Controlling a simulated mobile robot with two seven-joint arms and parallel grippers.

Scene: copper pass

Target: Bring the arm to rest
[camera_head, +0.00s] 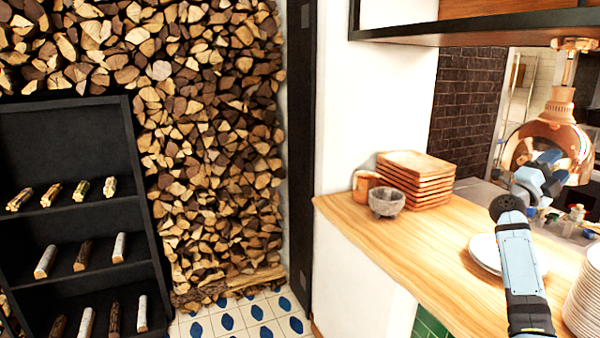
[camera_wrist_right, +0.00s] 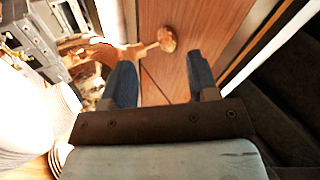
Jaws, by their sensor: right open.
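My right arm comes in from the lower right in the head view, over the wooden counter (camera_head: 440,240). Its right gripper (camera_head: 550,160) is up in front of the copper heat lamp (camera_head: 563,140), which partly surrounds it in the picture; I cannot tell whether they touch. In the right wrist view the two blue fingers of the right gripper (camera_wrist_right: 163,82) stand apart with nothing between them. The copper lamp (camera_wrist_right: 105,52) shows beyond the left finger. My left gripper is in neither view.
White plates (camera_head: 484,252) lie behind my forearm, and a taller plate stack (camera_head: 585,305) stands at the right edge. Square wooden plates (camera_head: 415,180), a grey bowl (camera_head: 386,203) and a copper cup (camera_head: 364,187) stand at the counter's far end. A black log shelf (camera_head: 75,225) stands left.

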